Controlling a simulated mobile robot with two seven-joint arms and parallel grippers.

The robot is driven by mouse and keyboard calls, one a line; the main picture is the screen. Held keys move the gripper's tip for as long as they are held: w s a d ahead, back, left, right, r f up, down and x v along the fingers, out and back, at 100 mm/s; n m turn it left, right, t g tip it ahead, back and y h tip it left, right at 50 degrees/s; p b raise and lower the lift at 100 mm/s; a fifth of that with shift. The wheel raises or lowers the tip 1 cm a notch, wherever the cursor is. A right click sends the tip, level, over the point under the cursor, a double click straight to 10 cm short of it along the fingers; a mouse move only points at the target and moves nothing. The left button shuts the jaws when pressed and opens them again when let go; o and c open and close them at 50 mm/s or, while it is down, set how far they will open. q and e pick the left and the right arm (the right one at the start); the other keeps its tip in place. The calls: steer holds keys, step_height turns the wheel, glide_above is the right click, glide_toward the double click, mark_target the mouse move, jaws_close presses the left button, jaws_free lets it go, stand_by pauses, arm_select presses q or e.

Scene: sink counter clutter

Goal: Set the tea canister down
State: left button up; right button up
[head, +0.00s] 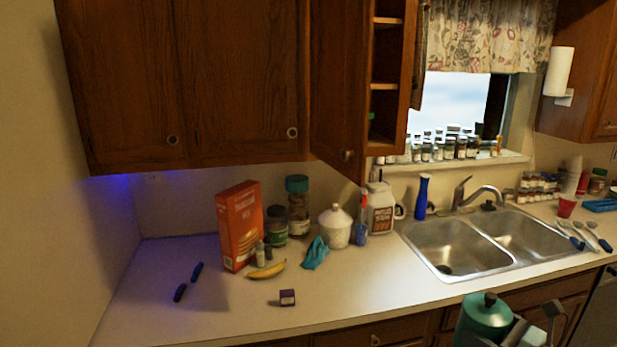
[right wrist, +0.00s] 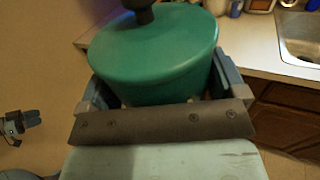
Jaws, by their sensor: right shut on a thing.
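The tea canister (head: 486,317) is green with a dark knob on its lid. It is at the bottom right of the head view, in front of the counter's front edge and below the sink. My right gripper (head: 512,330) is shut on it. In the right wrist view the canister (right wrist: 155,50) sits upright between the two fingers, and its lower part is hidden. A grey gripper, seemingly my left one (right wrist: 22,122), shows small at the left edge of the right wrist view. Its jaws are too small to read.
The counter (head: 345,290) has clear room at its front. The double sink (head: 470,247) is at right.

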steer(key=a+f+h, duration=0.1)
steer(key=a, duration=1.2)
steer(key=shift+a+f+m+t, duration=0.2)
steer(key=shift+a+m+t, duration=0.1)
steer(key=shift+a+t, duration=0.1)
